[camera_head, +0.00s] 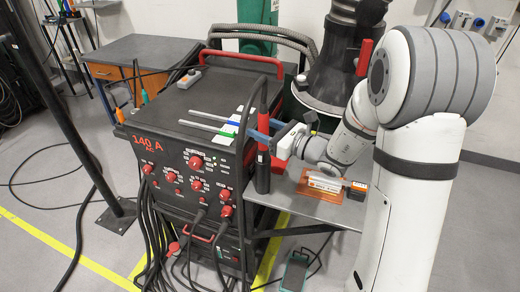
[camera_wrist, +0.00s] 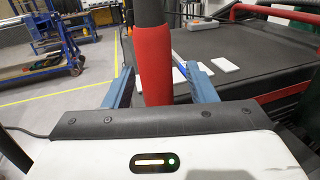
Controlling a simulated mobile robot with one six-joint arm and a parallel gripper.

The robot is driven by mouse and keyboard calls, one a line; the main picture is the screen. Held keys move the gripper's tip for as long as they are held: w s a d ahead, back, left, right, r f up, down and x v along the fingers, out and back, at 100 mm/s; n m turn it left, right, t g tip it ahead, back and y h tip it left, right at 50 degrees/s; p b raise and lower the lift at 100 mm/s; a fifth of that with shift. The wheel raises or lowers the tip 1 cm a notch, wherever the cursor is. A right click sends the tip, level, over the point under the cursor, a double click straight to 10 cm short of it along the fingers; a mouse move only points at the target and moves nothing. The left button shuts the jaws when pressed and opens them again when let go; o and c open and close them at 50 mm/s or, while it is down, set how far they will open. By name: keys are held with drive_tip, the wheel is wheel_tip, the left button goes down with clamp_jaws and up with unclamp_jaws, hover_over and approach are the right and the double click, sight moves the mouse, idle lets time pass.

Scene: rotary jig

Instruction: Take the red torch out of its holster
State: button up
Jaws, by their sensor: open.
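The red torch (camera_head: 263,128) stands upright at the right front edge of the welding machine, with a dark hose arching from its top. In the wrist view its red grip (camera_wrist: 153,62) rises between the two blue fingers of my gripper (camera_wrist: 160,70). A gap shows on each side, so the fingers do not appear to touch it. In the head view my gripper (camera_head: 260,132) reaches in from the right, with its fingers around the upright torch. The gripper is open.
A small shelf (camera_head: 310,209) with an orange tray lies below my gripper. A dark cylinder (camera_head: 343,55) stands behind. Cables hang in front of the machine.

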drive_tip(key=c, duration=1.1)
drive_tip(key=shift+o, duration=0.2)
drive_tip(key=shift+r, duration=0.15)
wheel_tip(320, 180, up, 18)
idle(0.4)
